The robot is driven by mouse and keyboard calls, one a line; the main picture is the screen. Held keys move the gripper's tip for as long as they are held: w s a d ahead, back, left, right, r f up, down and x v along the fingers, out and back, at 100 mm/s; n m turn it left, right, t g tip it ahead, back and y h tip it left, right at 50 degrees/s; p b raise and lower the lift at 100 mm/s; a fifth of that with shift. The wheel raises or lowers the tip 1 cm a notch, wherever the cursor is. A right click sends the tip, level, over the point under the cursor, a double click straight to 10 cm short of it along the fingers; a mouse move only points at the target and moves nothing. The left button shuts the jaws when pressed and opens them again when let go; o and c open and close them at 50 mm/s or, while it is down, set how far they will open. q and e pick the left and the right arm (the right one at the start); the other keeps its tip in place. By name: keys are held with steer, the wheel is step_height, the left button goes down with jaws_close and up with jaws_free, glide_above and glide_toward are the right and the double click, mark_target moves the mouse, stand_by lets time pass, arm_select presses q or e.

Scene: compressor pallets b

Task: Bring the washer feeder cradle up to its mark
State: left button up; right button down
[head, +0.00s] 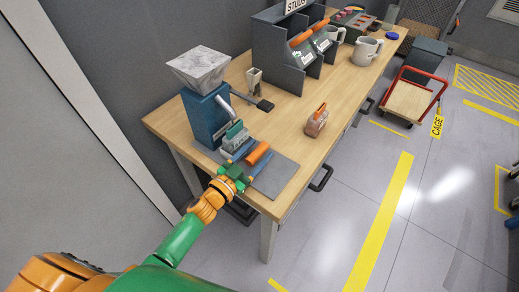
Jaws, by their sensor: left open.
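The washer feeder is a blue box (205,118) with a pale, flared hopper (200,66) on top, at the near left end of the wooden table. A grey and green part (236,138), which may be the cradle, sits at its foot on a grey plate (277,177). An orange bar (258,153) lies beside this part. My left gripper (238,174) is open at the near edge of the plate, close to the orange bar and a blue strip. I cannot tell whether it touches them. The mark is too small or hidden to make out. My right gripper is out of view.
A small orange-topped item (316,121) stands on the table (288,112), right of the feeder. Dark bins (285,50) and grey mugs (367,49) stand farther back. A black handle (321,179) juts from the table's front. A red cart (410,100) stands on the floor.

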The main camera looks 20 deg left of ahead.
arm_select(q)
steer(key=shift+w+d, duration=0.2)
steer(key=shift+w, duration=0.25)
jaws_close()
steer(key=shift+s+f, duration=0.1)
stand_by(1.0)
